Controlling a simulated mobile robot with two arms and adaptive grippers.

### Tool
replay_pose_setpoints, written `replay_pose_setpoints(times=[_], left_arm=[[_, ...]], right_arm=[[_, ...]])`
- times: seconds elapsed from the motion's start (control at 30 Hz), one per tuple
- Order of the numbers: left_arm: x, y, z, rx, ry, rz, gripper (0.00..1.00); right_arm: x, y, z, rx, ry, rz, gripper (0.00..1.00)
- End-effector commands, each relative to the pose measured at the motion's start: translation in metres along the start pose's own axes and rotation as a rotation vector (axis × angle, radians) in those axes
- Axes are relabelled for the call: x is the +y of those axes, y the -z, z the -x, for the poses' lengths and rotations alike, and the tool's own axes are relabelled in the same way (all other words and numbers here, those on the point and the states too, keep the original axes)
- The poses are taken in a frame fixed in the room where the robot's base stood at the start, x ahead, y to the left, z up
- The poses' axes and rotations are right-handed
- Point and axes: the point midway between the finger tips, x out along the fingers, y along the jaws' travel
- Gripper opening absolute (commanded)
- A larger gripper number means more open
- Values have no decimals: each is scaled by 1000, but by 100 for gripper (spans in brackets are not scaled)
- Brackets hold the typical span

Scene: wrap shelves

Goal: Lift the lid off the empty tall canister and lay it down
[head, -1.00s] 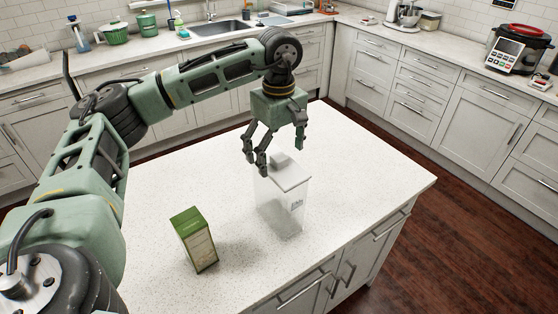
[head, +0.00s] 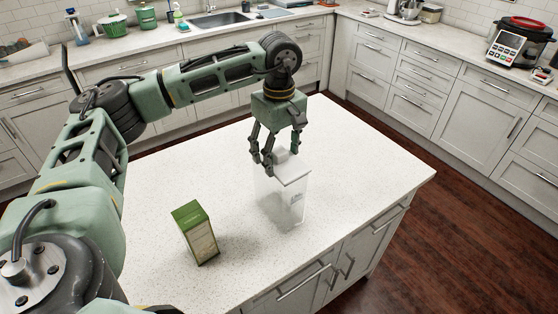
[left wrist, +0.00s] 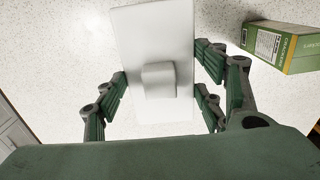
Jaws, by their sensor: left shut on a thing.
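The tall clear canister (head: 280,207) stands upright on the island, with a small label on its side. Nothing shows inside it. Its white lid (head: 293,171) with a raised square knob sits on top. My left gripper (head: 281,161) is over the lid, pointing down. The canister body is hidden under the lid there. My right gripper is not in view.
A green and cream box (head: 196,233) stands on the island (head: 370,180), left of the canister and apart from it. The island top right of and behind the canister is clear. Its front edge is close to the canister. Counters with kitchen items line the walls.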

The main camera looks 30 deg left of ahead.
Motion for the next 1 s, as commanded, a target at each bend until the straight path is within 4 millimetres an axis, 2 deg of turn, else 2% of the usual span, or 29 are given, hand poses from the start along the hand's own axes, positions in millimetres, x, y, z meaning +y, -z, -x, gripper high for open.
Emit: replay_pose_setpoints(times=[0.37,0.57,0.9,1.0], left_arm=[[1,0,7,0,-3,0,36],[2,0,34,1,-7,0,36],[16,-72,81,1,-5,-7,36],[19,-89,94,2,-4,-5,36]], right_arm=[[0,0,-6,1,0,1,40],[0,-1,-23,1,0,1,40],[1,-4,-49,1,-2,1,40],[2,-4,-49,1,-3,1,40]])
